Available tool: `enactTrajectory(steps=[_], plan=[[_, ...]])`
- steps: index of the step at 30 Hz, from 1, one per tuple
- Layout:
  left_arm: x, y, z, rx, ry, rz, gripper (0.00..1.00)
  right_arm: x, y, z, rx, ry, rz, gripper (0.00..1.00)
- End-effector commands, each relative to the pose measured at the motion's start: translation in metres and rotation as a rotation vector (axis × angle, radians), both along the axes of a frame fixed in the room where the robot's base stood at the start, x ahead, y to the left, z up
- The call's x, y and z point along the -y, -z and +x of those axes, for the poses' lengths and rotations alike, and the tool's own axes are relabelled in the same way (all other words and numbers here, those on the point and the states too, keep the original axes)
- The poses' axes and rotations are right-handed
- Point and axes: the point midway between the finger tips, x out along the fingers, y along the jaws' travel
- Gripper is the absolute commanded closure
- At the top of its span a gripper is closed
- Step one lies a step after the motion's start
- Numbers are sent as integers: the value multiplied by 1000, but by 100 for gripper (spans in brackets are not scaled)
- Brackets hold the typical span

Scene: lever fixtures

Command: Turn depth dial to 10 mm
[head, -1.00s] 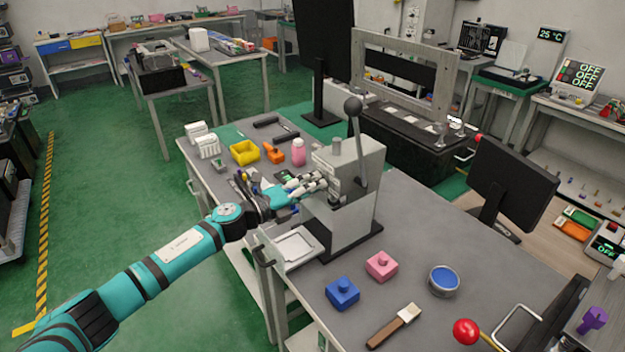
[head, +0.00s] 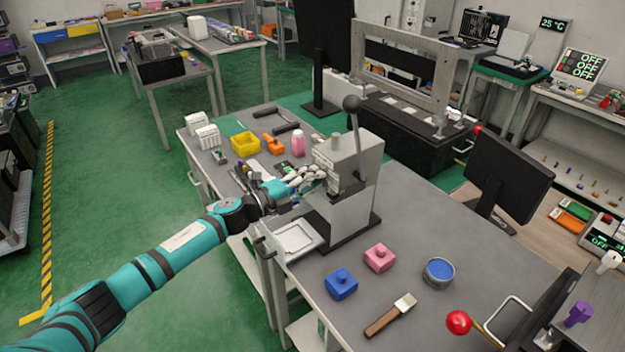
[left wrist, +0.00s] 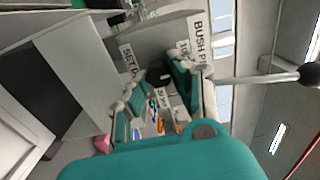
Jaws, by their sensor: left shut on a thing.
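The grey press (head: 345,185) stands on the workbench with its black-knobbed lever (head: 353,130) upright. My left gripper (head: 318,178) is at the press's left side, its pale fingers against the front where the depth dial sits. In the left wrist view the two fingers (left wrist: 155,82) close around a small dark part, seemingly the depth dial (left wrist: 155,74). A label starting "SET" (left wrist: 128,62) and a "BUSH P" label (left wrist: 199,40) show beside the fingers. The dial's scale and setting cannot be read. My right gripper is not in view.
A white tray (head: 297,238) lies at the press's foot. A blue block (head: 341,285), a pink block (head: 380,257), a brush (head: 391,315) and a round blue-filled tin (head: 438,272) lie in front. A yellow bin (head: 245,143) and pink bottle (head: 298,143) stand behind the gripper.

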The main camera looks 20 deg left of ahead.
Motion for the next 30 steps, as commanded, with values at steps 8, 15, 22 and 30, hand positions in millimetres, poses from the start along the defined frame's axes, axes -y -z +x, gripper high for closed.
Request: enactTrajectory(steps=[8,15,22,30], plan=[[-1,-1,1,0,-3,-1,61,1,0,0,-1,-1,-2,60],[0,0,0,0,-1,0,54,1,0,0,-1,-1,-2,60],[0,0,0,2,0,3,54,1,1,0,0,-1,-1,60],[0,7,0,170,0,213,54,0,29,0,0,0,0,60]])
